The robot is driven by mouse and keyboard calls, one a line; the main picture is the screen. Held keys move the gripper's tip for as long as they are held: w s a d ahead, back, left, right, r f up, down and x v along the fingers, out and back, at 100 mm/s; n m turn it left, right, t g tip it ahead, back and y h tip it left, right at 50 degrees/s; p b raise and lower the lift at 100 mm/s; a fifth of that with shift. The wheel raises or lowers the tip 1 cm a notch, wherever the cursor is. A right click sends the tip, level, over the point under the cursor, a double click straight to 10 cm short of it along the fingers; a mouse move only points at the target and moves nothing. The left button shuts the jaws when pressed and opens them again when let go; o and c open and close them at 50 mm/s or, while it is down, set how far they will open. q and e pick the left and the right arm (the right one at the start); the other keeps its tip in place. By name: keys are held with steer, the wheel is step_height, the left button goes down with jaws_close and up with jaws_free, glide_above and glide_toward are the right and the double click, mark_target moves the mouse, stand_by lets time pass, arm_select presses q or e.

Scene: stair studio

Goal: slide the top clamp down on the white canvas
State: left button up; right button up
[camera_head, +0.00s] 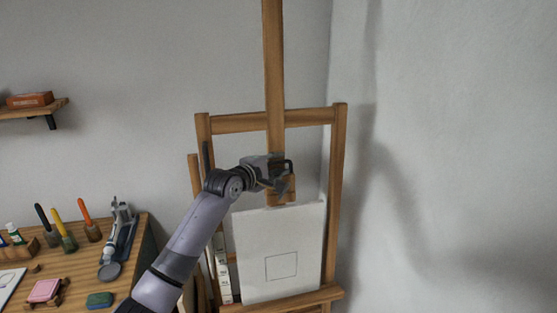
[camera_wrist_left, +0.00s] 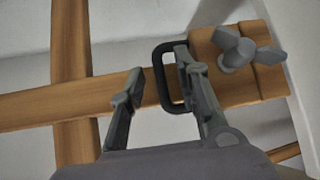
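The white canvas (camera_head: 301,230) stands on the wooden easel, with a small square outlined on it. The top clamp (camera_head: 284,192) is a wooden block on the easel's central mast, just at the canvas's top edge; I cannot tell whether they touch. In the left wrist view the clamp (camera_wrist_left: 265,77) has a grey wing knob (camera_wrist_left: 237,50) and a black loop handle (camera_wrist_left: 160,80). My left gripper (camera_head: 284,174) is at the clamp, partly hiding it. Its fingers (camera_wrist_left: 158,66) are apart, with the handle's outer bar between them, not visibly pinched. My right gripper is out of view.
The easel's mast (camera_head: 274,60) rises above the clamp, and its side post (camera_head: 336,180) stands near the right wall. A wooden table (camera_head: 75,285) with brushes and tools is at the left. A small shelf (camera_head: 38,108) hangs above it.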

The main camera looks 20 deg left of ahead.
arm_select(q)
steer(key=shift+w+d+f, duration=0.1)
steer(key=shift+w, duration=0.2)
jaws_close()
stand_by(0.8)
